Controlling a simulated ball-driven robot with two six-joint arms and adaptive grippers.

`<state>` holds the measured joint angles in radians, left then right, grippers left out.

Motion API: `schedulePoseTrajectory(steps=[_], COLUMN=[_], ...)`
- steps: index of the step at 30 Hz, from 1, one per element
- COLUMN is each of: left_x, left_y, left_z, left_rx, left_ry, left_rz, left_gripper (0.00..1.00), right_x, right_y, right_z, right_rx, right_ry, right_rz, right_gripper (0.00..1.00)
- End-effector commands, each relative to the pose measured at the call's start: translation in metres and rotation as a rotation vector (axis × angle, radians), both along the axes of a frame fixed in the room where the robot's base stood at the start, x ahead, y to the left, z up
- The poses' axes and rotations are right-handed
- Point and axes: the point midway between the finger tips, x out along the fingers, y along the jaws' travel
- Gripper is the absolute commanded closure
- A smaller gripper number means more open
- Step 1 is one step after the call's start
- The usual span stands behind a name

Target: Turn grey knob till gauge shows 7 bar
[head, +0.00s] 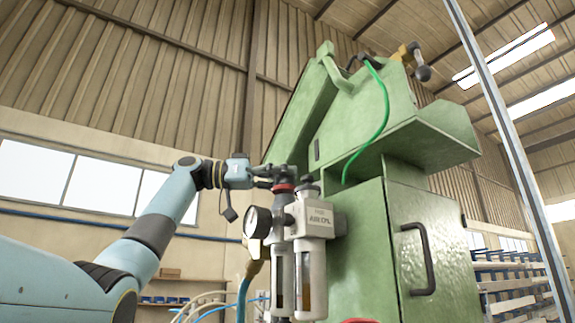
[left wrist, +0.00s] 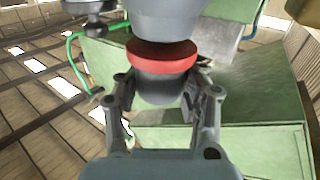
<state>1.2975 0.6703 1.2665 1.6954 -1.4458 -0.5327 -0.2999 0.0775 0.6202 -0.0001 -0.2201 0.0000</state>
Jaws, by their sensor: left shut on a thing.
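The grey knob (left wrist: 158,88) sits next to a red ring (left wrist: 162,55) in the left wrist view. My left gripper (left wrist: 163,92) has a finger on each side of the knob and is shut on it. In the head view my left gripper (head: 270,177) reaches in from the left to the top of the filter-regulator unit, just above the red ring (head: 283,188), and largely hides the knob. The round white gauge (head: 258,221) faces left on the unit's side. Its needle is too small to read. My right gripper is not in view.
The green machine (head: 360,240) stands right behind the unit, with a dark door handle (head: 418,258) and a green hose (head: 385,110). A second unit with a white body (head: 312,220) adjoins the regulator. Yellow and blue hoses hang below the gauge. A metal post (head: 505,135) stands at right.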

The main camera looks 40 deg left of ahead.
Motion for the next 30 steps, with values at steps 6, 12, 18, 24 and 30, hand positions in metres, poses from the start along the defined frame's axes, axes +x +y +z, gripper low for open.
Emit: schedulePoseTrajectory(steps=[6, 12, 18, 24, 30], left_x=[0.000, 0.000, 0.000, 0.000, 0.000], left_y=[0.001, 0.000, 0.001, 0.001, 0.001], left_z=[0.004, 0.002, 0.001, 0.000, -0.001], left_rx=[-0.003, -0.002, 0.000, 0.001, 0.001], left_ry=[0.003, 0.002, 0.002, 0.003, 0.003], left_rz=[-0.164, -0.269, -0.324, -0.342, -0.343], left_gripper=[0.96, 0.96, 0.96, 0.96, 0.96], right_x=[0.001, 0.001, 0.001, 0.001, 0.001], right_y=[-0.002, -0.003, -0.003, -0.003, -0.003], right_z=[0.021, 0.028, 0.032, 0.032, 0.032], right_rx=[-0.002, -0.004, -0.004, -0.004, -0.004], right_ry=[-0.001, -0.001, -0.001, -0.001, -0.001], right_rz=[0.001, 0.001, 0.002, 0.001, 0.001], right_gripper=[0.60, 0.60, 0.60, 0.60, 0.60])
